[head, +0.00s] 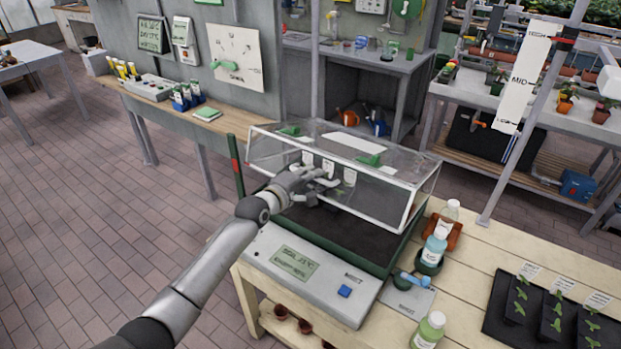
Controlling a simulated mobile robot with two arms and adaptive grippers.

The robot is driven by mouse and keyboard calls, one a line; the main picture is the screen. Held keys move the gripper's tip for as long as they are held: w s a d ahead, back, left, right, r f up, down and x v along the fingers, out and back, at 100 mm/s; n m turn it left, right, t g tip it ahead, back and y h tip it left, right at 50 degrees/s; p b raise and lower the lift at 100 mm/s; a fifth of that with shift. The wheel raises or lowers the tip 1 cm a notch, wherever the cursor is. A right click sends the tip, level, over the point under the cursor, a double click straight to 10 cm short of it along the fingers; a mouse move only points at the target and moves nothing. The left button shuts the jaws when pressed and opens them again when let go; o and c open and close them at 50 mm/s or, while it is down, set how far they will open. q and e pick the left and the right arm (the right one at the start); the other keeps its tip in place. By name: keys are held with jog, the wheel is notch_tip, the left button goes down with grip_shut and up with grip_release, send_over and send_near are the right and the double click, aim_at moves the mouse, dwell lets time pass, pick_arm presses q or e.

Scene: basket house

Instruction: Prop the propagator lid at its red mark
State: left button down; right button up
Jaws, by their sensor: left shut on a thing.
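The propagator has a clear box lid (395,188) with white edges over a green-rimmed base with a dark bed (345,228). The lid's front edge is raised, leaving a gap above the bed. My left gripper (318,182) is shut at the middle of the lid's front; the fingers partly hide the part they hold. A thin upright post (237,165) stands at the propagator's left side, with a red mark on it, close to the lid's left corner. My right gripper is not in view.
A grey control panel (300,270) with a blue button is at the propagator's front. Bottles (435,250) stand close to its right side. A black seedling tray (550,320) lies at the right of the wooden bench. Tiled floor is clear at left.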

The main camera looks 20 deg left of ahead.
pick_arm(q)
jog(key=c, duration=1.5)
grip_release()
jog(key=shift+s+a, duration=0.1)
jog(key=shift+s, duration=0.05)
jog(key=v, duration=1.2)
